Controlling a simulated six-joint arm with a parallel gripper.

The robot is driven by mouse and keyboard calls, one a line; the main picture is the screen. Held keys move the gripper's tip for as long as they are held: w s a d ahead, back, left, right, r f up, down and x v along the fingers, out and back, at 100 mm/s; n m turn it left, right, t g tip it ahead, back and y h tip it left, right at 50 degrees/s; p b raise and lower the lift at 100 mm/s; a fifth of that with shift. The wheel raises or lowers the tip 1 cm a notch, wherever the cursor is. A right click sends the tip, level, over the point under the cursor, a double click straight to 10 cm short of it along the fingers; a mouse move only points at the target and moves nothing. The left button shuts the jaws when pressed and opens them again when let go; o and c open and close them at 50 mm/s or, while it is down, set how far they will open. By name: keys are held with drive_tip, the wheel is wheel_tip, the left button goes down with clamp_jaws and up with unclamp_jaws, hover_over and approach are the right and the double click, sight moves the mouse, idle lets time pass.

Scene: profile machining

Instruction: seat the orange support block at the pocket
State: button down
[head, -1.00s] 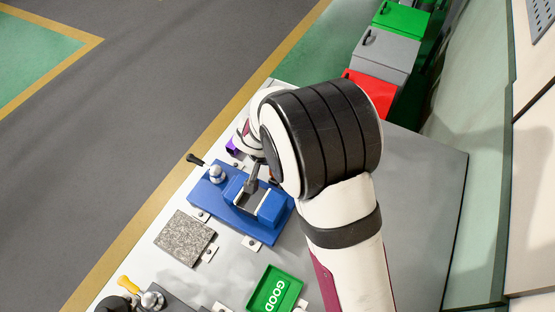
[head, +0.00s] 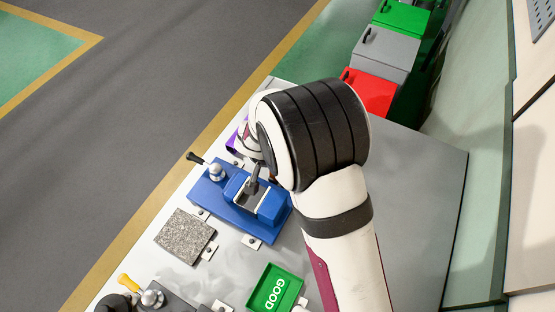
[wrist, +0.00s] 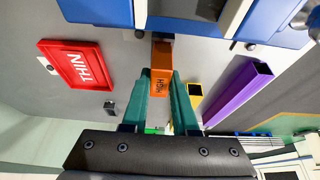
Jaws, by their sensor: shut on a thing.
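The orange support block (wrist: 161,86) is between the two teal fingers of my gripper (wrist: 161,74) in the wrist view. My arm hides the block and the fingers there. I cannot pick out the pocket with certainty.
A red THIN tray (wrist: 78,68) lies left of the block in the wrist view. A purple tube (wrist: 238,92) and a yellow hollow piece (wrist: 195,92) lie to the right. In the head view, a stone plate (head: 184,237) and a green GOOD tray (head: 275,290) are below the vise.

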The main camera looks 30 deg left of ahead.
drive_tip(key=shift+f, duration=0.35)
drive_tip(key=c, duration=0.6)
unclamp_jaws()
drive_tip(key=shift+r, duration=0.1)
